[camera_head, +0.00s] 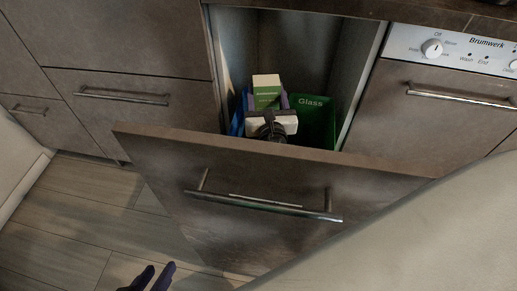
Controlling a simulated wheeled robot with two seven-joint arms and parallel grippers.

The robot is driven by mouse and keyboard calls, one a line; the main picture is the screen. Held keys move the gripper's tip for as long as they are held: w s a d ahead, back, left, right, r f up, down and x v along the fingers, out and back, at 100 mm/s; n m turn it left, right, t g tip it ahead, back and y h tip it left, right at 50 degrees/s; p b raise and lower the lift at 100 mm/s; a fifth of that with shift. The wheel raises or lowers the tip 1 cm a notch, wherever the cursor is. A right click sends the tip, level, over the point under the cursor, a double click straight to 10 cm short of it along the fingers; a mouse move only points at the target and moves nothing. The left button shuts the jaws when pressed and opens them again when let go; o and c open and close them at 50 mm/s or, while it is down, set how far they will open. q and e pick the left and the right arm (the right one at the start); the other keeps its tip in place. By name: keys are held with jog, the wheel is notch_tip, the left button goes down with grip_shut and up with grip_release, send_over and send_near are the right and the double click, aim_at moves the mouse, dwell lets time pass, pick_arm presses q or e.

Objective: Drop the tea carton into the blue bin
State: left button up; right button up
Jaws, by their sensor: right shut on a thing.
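The tea carton (266,82), pale on top with a green face, is held upright in the pulled-out cabinet drawer space. My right gripper (267,100) is shut on it, with a purple finger on each side. The blue bin (237,124) shows as a narrow strip on the left inside the drawer, mostly hidden by my gripper and the drawer front. The carton's lower part is hidden, so I cannot tell how far it is above or inside the bin. My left gripper (152,278) is open and empty at the bottom edge, in front of the cabinets.
A green bin marked Glass (314,118) stands right of the blue bin. The tilted drawer front (270,185) with its long bar handle (262,206) stands before the bins. A dishwasher (440,100) is at right. The wooden floor (75,215) at left is clear.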

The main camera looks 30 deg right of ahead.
pick_arm(q)
jog(key=shift+d+f, duration=0.15)
jog(key=shift+d, duration=0.05)
pick_arm(e)
jog(key=shift+f, duration=0.25)
jog(key=o, duration=1.1)
jog(key=shift+r, duration=0.25)
notch_tip(320, 180, up, 10)
jog(key=p, duration=0.4)
jog(key=shift+f+p, duration=0.2)
jog(key=shift+p, duration=0.2)
pick_arm(q)
jog(key=shift+n+t+y, duration=0.4)
jog(key=shift+n+t, duration=0.2)
jog(key=shift+t, duration=0.3)
jog(key=a+r, duration=0.1)
jog(key=s+a+r, duration=0.1)
jog(key=r, duration=0.1)
jog(key=shift+s+a+r, duration=0.1)
jog(key=shift+s+a, duration=0.05)
jog(key=shift+a, duration=0.25)
